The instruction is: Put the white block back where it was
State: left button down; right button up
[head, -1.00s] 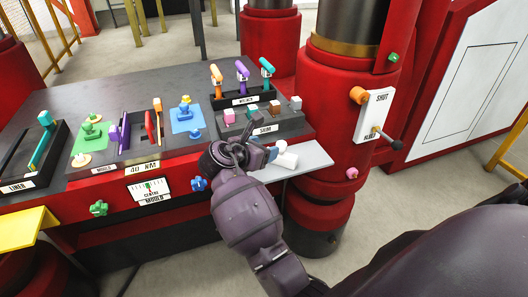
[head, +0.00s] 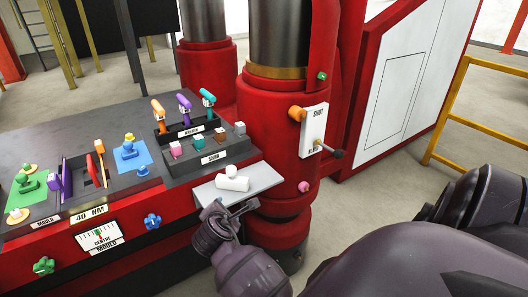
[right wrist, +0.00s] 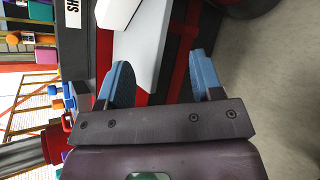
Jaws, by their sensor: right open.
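My right gripper (head: 238,209) is just in front of and below the shelf, apart from the block. In the right wrist view, its two blue fingers (right wrist: 162,70) are spread with nothing between them. The shim rack (head: 212,158), behind the shelf, holds pink, teal, brown and grey blocks. My left gripper is not in view.
A wedge rack (head: 193,128) with three coloured handles stands behind the shim rack. A red column (head: 262,130) with a white shut lever panel (head: 313,128) rises right of the shelf. Blue (head: 152,221) and green (head: 43,265) knobs stick out from the bench front.

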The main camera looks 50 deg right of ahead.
jog(key=s+a+f+m+t+y, duration=0.1)
jog(key=s+f+m+y, duration=0.2)
jog(key=s, duration=0.4)
jog(key=s+a+f+m+t+y, duration=0.1)
jog(key=s+a+f+m+y, duration=0.1)
jog(key=s+f+m, duration=0.3)
jog(key=s+a+f+m+t+y, duration=0.1)
jog(key=s+a+f+m+y, duration=0.1)
jog(key=s+f+m, duration=0.3)
jog(key=s+m+y, duration=0.1)
jog(key=s+m, duration=0.2)
jog(key=s, duration=0.1)
jog(key=shift+s+a+y, duration=0.2)
jog(key=shift+y, duration=0.2)
pick_arm(q)
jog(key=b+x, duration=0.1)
jog(key=b, duration=0.2)
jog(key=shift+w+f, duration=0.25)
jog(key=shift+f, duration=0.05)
pick_arm(e)
jog(key=shift+w+a+f, duration=0.1)
jog(key=shift+w+f, duration=0.45)
jog(key=shift+f, duration=0.2)
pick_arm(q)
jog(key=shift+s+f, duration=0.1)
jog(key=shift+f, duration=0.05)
